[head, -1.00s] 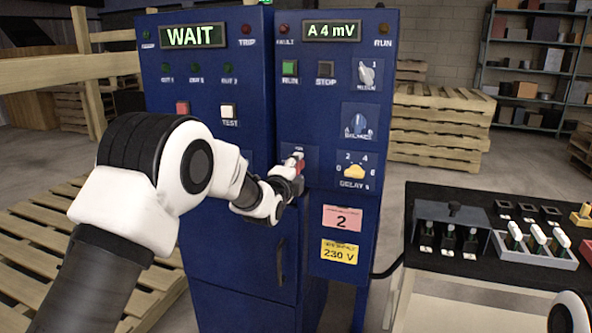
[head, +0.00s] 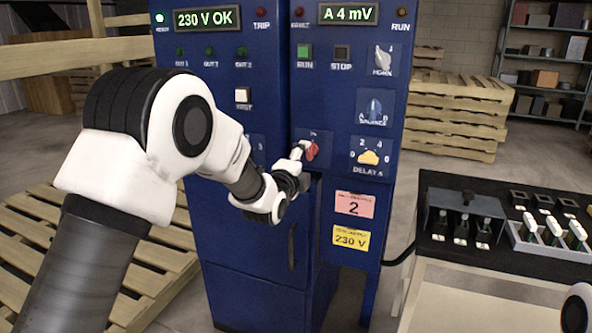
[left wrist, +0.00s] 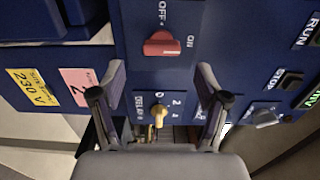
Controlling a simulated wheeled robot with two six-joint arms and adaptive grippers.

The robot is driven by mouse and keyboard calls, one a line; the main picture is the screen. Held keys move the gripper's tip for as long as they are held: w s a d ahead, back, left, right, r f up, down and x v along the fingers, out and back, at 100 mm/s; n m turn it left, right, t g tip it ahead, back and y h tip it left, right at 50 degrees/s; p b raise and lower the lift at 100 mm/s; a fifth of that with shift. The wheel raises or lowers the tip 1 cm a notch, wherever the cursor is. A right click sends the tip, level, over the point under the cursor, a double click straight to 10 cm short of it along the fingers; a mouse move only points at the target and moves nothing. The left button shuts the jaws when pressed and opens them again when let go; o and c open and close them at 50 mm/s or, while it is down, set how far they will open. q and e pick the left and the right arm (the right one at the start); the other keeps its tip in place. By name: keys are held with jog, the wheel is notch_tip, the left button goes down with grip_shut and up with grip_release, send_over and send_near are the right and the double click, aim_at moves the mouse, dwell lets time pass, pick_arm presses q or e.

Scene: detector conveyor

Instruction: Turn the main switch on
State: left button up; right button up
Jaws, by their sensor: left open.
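The main switch is a red knob (head: 312,151) on the front of the blue cabinet's right section. In the left wrist view the red knob (left wrist: 162,44) lies lengthwise toward the ON label, with OFF to its other side. My left gripper (head: 299,155) is in front of the knob, partly over it in the head view. In the left wrist view my left gripper (left wrist: 161,78) is open and empty, its two fingers spread apart and clear of the knob. My right gripper is not in view.
A yellow delay knob (head: 369,157) is right of the switch. A black bench (head: 460,258) with small switches stands at right. Wooden pallets (head: 455,130) stand behind.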

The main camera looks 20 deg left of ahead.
pick_arm(q)
jog(key=s, duration=0.7)
jog(key=shift+a, duration=0.1)
